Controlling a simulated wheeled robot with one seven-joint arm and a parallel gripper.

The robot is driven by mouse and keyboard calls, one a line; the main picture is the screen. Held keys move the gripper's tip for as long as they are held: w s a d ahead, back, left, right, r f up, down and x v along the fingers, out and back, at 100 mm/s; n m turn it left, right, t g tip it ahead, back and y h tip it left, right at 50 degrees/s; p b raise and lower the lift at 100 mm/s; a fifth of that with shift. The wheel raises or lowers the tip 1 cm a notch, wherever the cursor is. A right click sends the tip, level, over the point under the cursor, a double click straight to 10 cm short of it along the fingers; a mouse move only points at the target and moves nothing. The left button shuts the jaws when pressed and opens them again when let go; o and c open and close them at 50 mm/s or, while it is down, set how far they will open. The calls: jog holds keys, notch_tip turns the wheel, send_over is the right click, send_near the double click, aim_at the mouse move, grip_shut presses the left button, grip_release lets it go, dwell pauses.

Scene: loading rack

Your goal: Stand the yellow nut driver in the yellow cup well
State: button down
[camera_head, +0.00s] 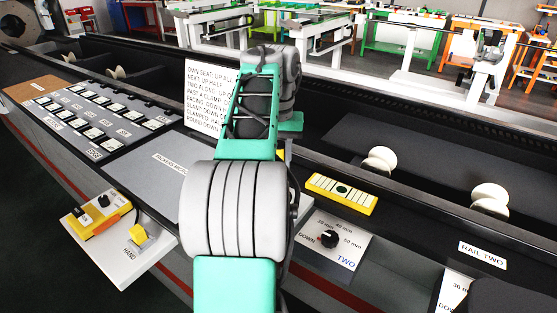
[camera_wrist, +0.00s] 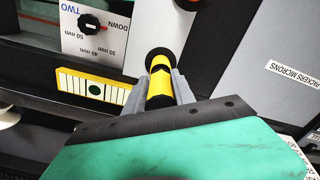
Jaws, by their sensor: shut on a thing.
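In the wrist view my gripper (camera_wrist: 161,76) is shut on a yellow and black cylinder, which I take to be the yellow nut driver (camera_wrist: 161,88). A dark round rim with a yellow-brown inside (camera_wrist: 160,58) shows at its far end. I cannot tell whether this rim is part of the driver or a cup well around it.
A yellow block with a striped white face and dark round spot (camera_head: 342,193) lies right of my arm, near a black dial (camera_head: 329,239). It also shows in the wrist view (camera_wrist: 95,88). White rollers (camera_head: 490,199) stand at right. A lettered sign (camera_head: 207,95) stands behind my arm.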

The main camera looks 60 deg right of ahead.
jog(key=c, duration=1)
grip_release()
jog(key=shift+o, duration=0.2)
